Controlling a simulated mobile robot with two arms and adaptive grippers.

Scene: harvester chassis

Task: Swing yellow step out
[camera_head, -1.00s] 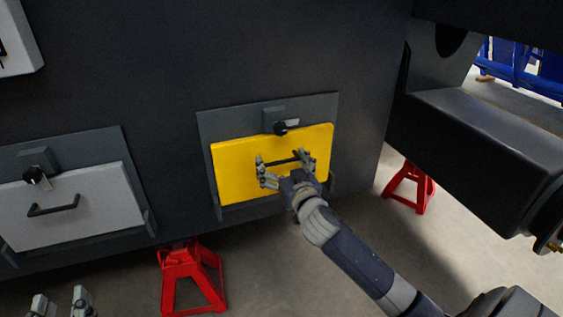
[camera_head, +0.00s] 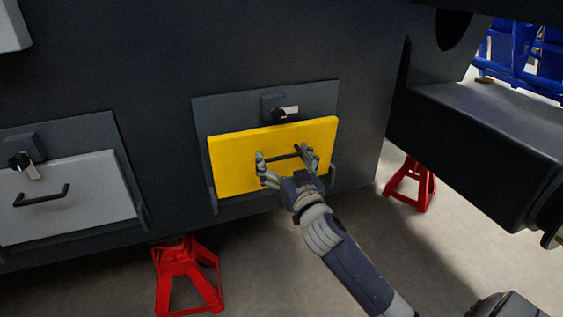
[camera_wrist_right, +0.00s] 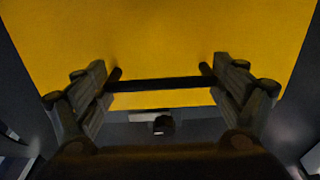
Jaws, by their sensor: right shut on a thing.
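The yellow step (camera_head: 235,165) is a flat panel in a dark recessed frame on the chassis side. Its top edge leans slightly out from the frame. A black bar handle (camera_wrist_right: 160,85) runs across it. My right gripper (camera_head: 286,163) is at this handle, with its fingers wide apart, one against each end of the bar. A black and light latch knob (camera_head: 285,113) sits on the frame above the step, apart from its top edge. The knob also shows in the right wrist view (camera_wrist_right: 163,124). My left gripper is out of view.
A grey panel (camera_head: 90,190) with its own handle and latch is on the left. Red stands (camera_head: 187,275) and (camera_head: 412,185) are under the chassis. A dark beam (camera_head: 480,150) juts out at the right. The floor in front of the step is open.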

